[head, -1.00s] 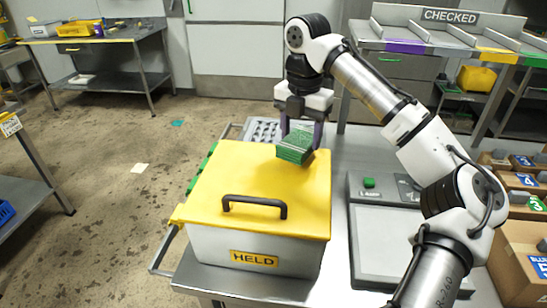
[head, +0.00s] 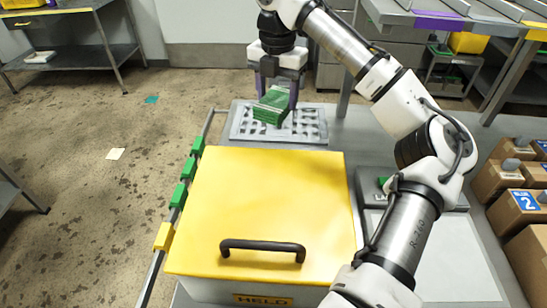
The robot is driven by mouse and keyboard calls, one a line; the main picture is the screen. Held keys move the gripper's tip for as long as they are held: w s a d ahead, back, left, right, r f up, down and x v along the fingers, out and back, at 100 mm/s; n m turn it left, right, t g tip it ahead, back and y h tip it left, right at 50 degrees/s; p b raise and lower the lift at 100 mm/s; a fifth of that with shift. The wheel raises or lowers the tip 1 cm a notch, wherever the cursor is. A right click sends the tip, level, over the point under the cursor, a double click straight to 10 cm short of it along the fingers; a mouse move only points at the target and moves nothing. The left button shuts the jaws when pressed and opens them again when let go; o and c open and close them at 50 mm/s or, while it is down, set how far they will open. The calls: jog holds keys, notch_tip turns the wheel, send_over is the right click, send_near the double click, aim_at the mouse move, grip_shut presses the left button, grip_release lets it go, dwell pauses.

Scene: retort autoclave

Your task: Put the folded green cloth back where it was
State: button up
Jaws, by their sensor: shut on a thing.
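The folded green cloth (head: 271,105) is held in my gripper (head: 277,95), between its two dark fingers. In the head view the cloth shows in front of a grey perforated tray (head: 242,130) behind the yellow-lidded box. The cloth appears to be above the tray; I cannot tell the exact height. The box has a flat yellow lid (head: 265,190) with a black handle (head: 263,248), and the lid is shut. A label reading HELD (head: 263,300) is partly cut off on its front.
Green clips (head: 188,169) and a yellow clip (head: 164,236) sit on a rail left of the box. A flat scale-like plate (head: 445,250) lies to the right. Brown boxes (head: 500,180) stand at the far right. A shelf with dividers (head: 450,12) is at the back right.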

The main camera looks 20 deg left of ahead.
notch_tip(320, 180, down, 19)
jog(key=p, duration=0.3)
jog(key=o, duration=0.9)
jog(key=shift+f, duration=0.1)
notch_tip(320, 180, up, 12)
jog(key=b, duration=0.2)
jog(key=shift+b, duration=0.4)
